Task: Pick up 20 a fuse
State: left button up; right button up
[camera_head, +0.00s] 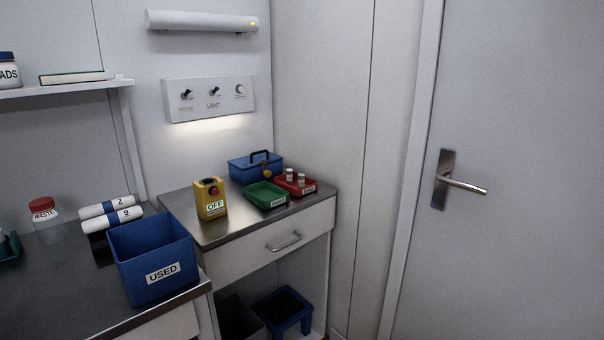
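Two small pale cylinders with reddish-brown tops, possibly fuses, stand in a red tray (309,187) at the back right of the metal-topped cabinet. One cylinder (289,175) is to the left and the other (301,180) is to the right. Any rating on them is too small to read. A green tray (265,195) beside the red one looks empty; its label is unreadable. Neither of my grippers is in view.
A blue USED bin (152,258) stands on the left counter. A switch panel (208,98) is above; a door (520,120) is right.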

aim_at(301, 176)
jog(key=i+l+u, duration=0.1)
jog(key=i+l, duration=0.35)
jog(key=i, duration=0.2)
jog(key=i+l+u, duration=0.1)
jog(key=i+l, duration=0.4)
jog(key=i, duration=0.15)
